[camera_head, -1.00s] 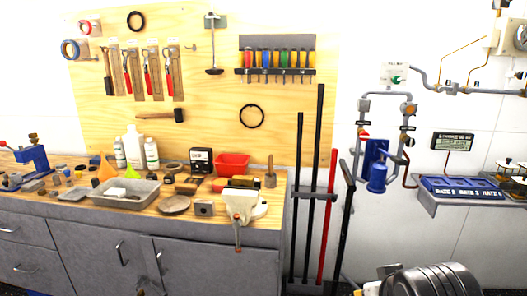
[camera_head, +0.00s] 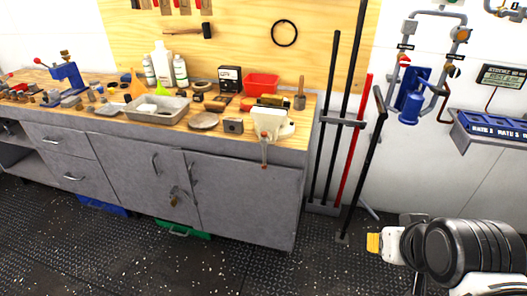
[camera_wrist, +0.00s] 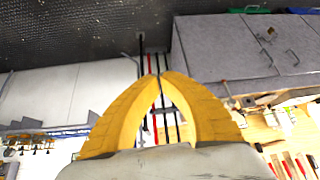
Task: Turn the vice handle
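The cream vice (camera_head: 268,122) is mounted at the right front corner of the workbench in the head view. Its thin reddish-brown handle (camera_head: 265,152) hangs down in front of the grey cabinet. My gripper (camera_head: 372,243) is at the lower right of the head view, right of the handle and apart from it. In the wrist view, the yellow fingers of my gripper (camera_wrist: 158,77) meet at their tips, with an empty gap lower between them. The bench corner is upside down at the right of that view, where the vice is hard to make out.
The workbench (camera_head: 215,138) carries a grey tray (camera_head: 157,118), a red bin (camera_head: 262,82) and a blue tool (camera_head: 68,75). Long bars lean in a rack (camera_head: 325,208) right of the bench. The dark floor (camera_head: 150,265) before the cabinets is largely clear.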

